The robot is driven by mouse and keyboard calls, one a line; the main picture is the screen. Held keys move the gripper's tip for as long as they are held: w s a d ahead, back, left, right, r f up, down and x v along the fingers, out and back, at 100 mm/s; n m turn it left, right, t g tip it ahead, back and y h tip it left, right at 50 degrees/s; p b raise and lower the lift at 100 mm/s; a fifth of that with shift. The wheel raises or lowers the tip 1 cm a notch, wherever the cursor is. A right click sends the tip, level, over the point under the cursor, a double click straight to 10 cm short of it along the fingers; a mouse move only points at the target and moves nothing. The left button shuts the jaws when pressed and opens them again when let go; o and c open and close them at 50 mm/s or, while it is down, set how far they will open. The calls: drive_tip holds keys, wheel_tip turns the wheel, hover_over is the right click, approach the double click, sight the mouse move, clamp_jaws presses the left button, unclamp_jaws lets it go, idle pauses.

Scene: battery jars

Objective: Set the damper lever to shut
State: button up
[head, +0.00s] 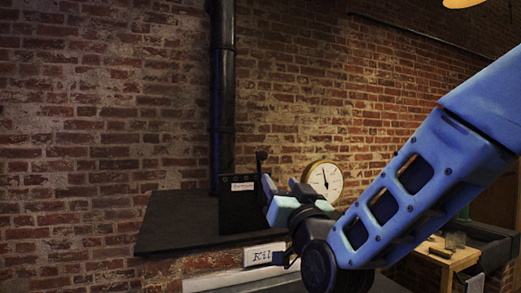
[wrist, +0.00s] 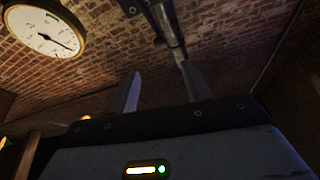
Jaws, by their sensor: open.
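A dark plate (head: 238,212) with a small white label stands upright at the foot of the black flue pipe; the label is too small to read surely. A short dark lever (head: 261,160) with a knob-like top sticks up at the plate's right edge. My gripper (head: 270,197) is just below and right of it, partly covering the plate. In the wrist view my gripper (wrist: 160,84) is open, its two fingers apart. A dark metal rod (wrist: 168,22), probably the lever, comes down from the top close to the right finger; I cannot tell whether they touch.
A round white gauge (head: 324,179) with a brass rim is behind my arm, and it also shows in the wrist view (wrist: 43,28). A black flat top (head: 175,222) extends left, mostly bare. A white sign (head: 262,254) is below. A wooden bench (head: 447,256) stands at right.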

sight(264, 158)
drive_tip(key=p+x, duration=0.8)
drive_tip(key=x, duration=0.6)
drive_tip(key=shift+w+a+r, duration=0.1)
drive_tip(key=shift+w+r, duration=0.15)
drive_tip(key=shift+w, duration=0.05)
drive_tip(key=shift+p+x, duration=0.55)
drive_tip(key=shift+x, duration=0.25)
drive_tip(key=shift+w+f, duration=0.1)
drive_tip(key=shift+f, duration=0.05)
